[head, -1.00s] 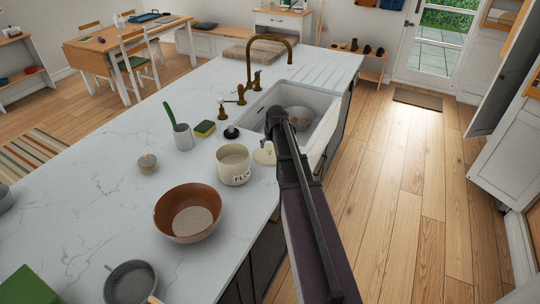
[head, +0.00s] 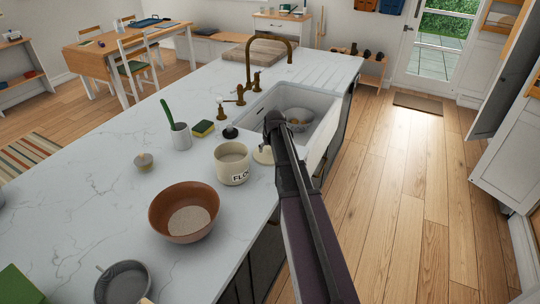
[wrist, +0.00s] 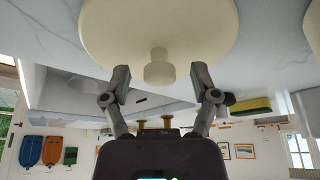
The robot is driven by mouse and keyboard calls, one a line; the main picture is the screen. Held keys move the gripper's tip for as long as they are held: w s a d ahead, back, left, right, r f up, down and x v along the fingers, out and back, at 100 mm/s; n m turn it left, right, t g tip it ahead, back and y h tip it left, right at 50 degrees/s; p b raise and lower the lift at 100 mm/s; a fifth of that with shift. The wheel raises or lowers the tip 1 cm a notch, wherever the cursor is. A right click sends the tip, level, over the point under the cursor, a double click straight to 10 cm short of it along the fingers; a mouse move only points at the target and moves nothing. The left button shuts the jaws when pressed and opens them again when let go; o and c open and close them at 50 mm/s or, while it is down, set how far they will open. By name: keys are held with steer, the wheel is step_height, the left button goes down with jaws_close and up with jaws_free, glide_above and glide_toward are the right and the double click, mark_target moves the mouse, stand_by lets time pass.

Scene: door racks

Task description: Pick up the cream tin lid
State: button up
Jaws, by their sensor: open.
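The cream tin lid (head: 263,154) is beside the cream tin (head: 231,168) near the counter's edge, partly hidden by my arm in the head view. In the wrist view the lid (wrist: 160,25) is a large pale disc with a round knob (wrist: 159,70) facing my gripper. My gripper (wrist: 160,72) is open, with one fingertip on each side of the knob and a gap on both sides. In the head view its fingers are hard to make out. The tin is open at the top and carries dark lettering.
The sink (head: 318,122) with a metal bowl (head: 297,118) in it lies just beyond my arm. A brown bowl (head: 167,208), a utensil pot (head: 181,137), a sponge (head: 203,128) and a brass tap (head: 249,70) stand on the counter. The counter's left part is mostly clear.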

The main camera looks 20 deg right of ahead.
mark_target(269, 147)
stand_by(0.3)
steer(key=c, duration=1)
steer(key=shift+c, duration=0.2)
steer(key=shift+r, duration=0.15)
step_height(269, 147, up, 4)
steer(key=p, duration=0.4)
steer(key=s+a, duration=0.1)
steer(key=s, duration=0.9)
steer(key=s+a+p, duration=0.1)
steer(key=s, duration=0.4)
steer(key=shift+s+a+r, duration=0.3)
steer(key=shift+s+r, duration=0.05)
steer(key=shift+s, duration=0.05)
steer(key=shift+s, duration=0.15)
